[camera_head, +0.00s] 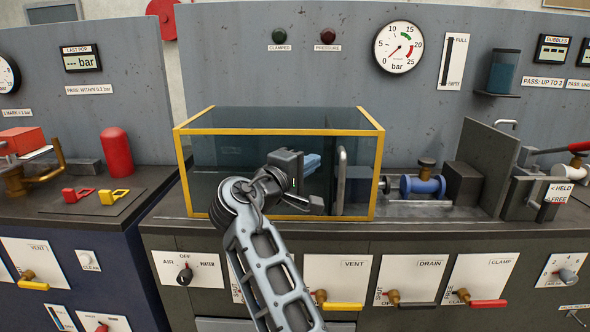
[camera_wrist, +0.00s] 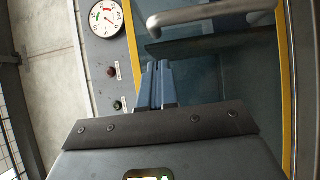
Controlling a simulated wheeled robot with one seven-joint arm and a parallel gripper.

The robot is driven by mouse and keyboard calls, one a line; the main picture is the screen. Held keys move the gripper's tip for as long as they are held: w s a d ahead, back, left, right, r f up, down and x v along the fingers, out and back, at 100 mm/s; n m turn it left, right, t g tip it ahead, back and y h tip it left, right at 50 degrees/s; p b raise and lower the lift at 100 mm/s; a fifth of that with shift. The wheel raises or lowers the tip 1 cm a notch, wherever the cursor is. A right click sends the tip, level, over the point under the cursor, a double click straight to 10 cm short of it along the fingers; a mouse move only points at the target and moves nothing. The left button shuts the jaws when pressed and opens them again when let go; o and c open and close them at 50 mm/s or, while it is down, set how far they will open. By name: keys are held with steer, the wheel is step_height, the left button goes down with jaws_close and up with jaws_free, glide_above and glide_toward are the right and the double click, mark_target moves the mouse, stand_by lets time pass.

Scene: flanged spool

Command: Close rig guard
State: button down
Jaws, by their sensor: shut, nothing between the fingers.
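The rig guard (camera_head: 279,131) is a clear, tinted box with a yellow frame on the bench. It stands to the left of the blue flanged spool (camera_head: 423,187), which is uncovered. The guard's grey bar handle (camera_head: 341,180) is upright near its right end; the handle also shows in the wrist view (camera_wrist: 205,16). My gripper (camera_head: 314,161) is in front of the guard panel, left of the handle and apart from it. In the wrist view its blue-grey fingers (camera_wrist: 158,68) are together and empty, short of the handle.
A dark upright plate (camera_head: 485,165) stands right of the spool. Valve panels with levers line the bench front, including the yellow vent lever (camera_head: 340,306) and red clamp lever (camera_head: 488,304). A pressure gauge (camera_head: 398,47) is on the back wall. A red cylinder (camera_head: 116,152) stands left.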

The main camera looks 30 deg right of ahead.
steer(key=shift+s+d+p, duration=0.1)
steer(key=shift+s+d, duration=0.15)
steer(key=shift+d, duration=0.4)
steer(key=shift+s+d+p, duration=0.15)
steer(key=shift+s+d, duration=0.15)
steer(key=shift+d, duration=0.35)
steer(key=shift+s+d+p, duration=0.1)
steer(key=shift+s+d, duration=0.15)
steer(key=shift+d, duration=0.4)
steer(key=shift+d, duration=0.15)
